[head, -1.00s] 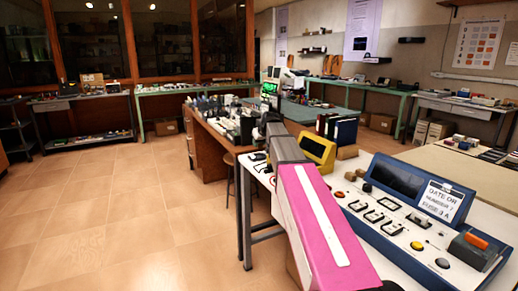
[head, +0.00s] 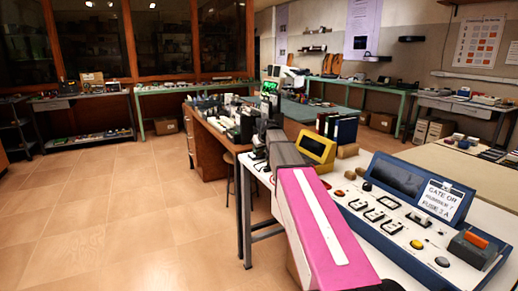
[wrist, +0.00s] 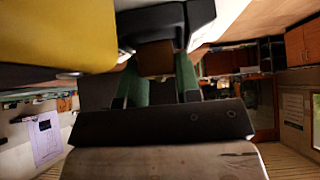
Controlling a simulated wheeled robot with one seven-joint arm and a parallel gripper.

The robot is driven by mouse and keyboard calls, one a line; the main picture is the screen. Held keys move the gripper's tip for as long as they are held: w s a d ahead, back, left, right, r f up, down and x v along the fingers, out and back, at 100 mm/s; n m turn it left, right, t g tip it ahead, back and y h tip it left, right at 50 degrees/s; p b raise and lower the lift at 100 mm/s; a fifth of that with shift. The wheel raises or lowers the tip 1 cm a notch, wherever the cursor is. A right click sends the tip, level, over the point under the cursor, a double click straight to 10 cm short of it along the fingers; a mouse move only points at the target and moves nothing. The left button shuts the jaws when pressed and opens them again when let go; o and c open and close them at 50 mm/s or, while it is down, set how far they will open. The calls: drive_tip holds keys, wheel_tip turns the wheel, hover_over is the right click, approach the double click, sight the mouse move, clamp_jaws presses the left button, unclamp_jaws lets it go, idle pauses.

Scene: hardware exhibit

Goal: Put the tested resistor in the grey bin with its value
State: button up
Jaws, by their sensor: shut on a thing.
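My gripper (wrist: 158,78) shows in the wrist view with a green-padded finger on each side. It is shut on a small brown block (wrist: 155,58), seen between the fingertips; I cannot tell any marking or value on it. In the head view my gripper (head: 264,135) is dark and partly hidden by my pink arm, left of the yellow instrument (head: 318,148). A large yellow surface (wrist: 60,35) also fills the upper left of the wrist view. I cannot pick out a grey bin for certain in either view.
A blue-and-white test panel (head: 400,215) with knobs and a sign (head: 440,199) stands on the right-hand table. A brown block (head: 347,151) and dark binders (head: 338,127) are behind it. A cluttered wooden bench (head: 212,143) lies beyond. The tiled floor (head: 110,220) at left is clear.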

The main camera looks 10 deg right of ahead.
drive_tip(key=o, duration=1)
drive_tip(key=shift+a+r, duration=0.1)
drive_tip(key=shift+r, duration=0.05)
drive_tip(key=v, duration=1.2)
drive_tip(key=shift+r, duration=0.5)
